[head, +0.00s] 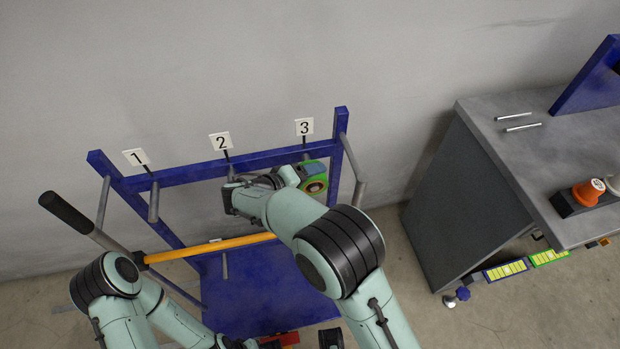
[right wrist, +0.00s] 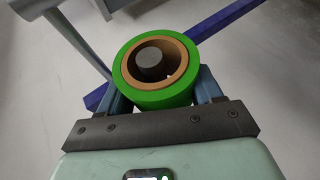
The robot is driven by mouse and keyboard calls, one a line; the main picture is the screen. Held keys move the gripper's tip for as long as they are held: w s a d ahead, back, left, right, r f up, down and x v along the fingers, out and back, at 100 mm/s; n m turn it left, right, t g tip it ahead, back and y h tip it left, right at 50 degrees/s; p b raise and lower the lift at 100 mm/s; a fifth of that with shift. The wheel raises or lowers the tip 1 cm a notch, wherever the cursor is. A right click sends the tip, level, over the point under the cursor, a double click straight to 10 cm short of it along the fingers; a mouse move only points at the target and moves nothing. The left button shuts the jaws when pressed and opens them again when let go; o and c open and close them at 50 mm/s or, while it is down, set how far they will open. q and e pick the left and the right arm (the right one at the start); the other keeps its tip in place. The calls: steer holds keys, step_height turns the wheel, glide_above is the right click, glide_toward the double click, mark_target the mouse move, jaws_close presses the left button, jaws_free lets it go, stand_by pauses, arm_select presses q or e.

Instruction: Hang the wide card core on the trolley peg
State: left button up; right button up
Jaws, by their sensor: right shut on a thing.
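The wide card core is a brown ring inside a thick green roll (right wrist: 160,98). It also shows in the head view as a green and orange ring (head: 316,186), near the top right of the blue trolley below label 3. My right gripper (right wrist: 157,106) is shut on it, with a finger on either side. In the right wrist view, the round dark end of a grey peg (right wrist: 152,61) shows inside the core's opening, off its middle. How deep the peg goes in cannot be told. My left arm is at lower left; its gripper is not visible.
The blue trolley (head: 262,294) has more grey pegs, one under label 1 (head: 153,205). A yellow-orange bar (head: 210,246) crosses in front of it. The wall is close behind.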

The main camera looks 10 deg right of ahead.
steer(key=shift+w, duration=0.5)
steer(key=o, duration=1.1)
steer(key=v, duration=1.3)
steer(key=shift+a, duration=0.15)
